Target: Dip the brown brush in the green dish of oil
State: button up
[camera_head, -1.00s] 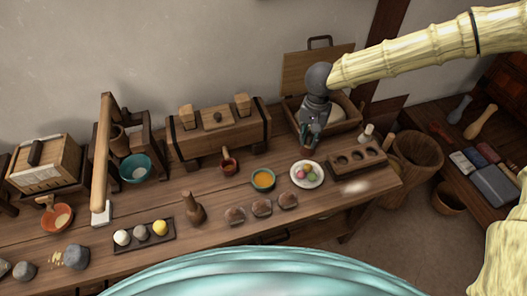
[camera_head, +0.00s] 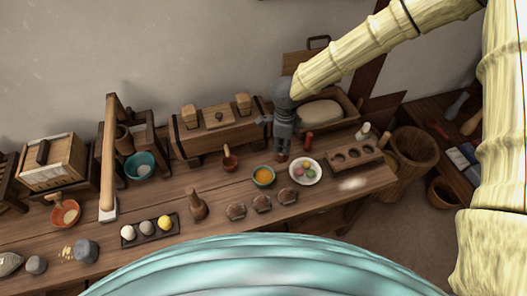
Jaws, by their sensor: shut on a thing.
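The green dish (camera_head: 263,184) stands on the long bench and holds orange-yellow oil. My gripper (camera_head: 282,150) is above the bench, just behind and slightly right of the dish. It is shut on a small brown thing (camera_head: 281,157), which I take for the brown brush. Only a little of it shows below the fingers, and the rest is hidden by the gripper. The brush looks apart from the dish.
A white plate (camera_head: 317,174) with coloured balls is right of the dish. A red cylinder (camera_head: 308,139) stands behind it. Several brown lumps (camera_head: 262,203) lie in front. A wooden block with round hollows (camera_head: 340,163) is at the right.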

jog(key=a+m, duration=0.1)
jog(key=m, duration=0.1)
jog(key=s+a+m+p, duration=0.1)
jog(key=m, duration=0.1)
jog(key=shift+f, duration=0.1)
jog(key=shift+s+a+f+m+b, duration=0.35)
jog(key=shift+a+f+m, duration=0.35)
jog(key=shift+f+m, duration=0.75)
jog(key=shift+s+a+f+m+b, duration=0.35)
jog(key=shift+a+f+m, duration=0.45)
jog(key=shift+m, duration=1.1)
jog(key=shift+s+a+f+m+b, duration=0.25)
jog(key=shift+s+a+f+m, duration=0.3)
jog(key=shift+f+m, duration=0.95)
jog(key=shift+f, duration=0.35)
jog(key=shift+r, duration=0.1)
notch_tip(320, 180, up, 7)
jog(key=p, duration=0.5)
jog(key=shift+w, duration=0.1)
dwell(0.4)
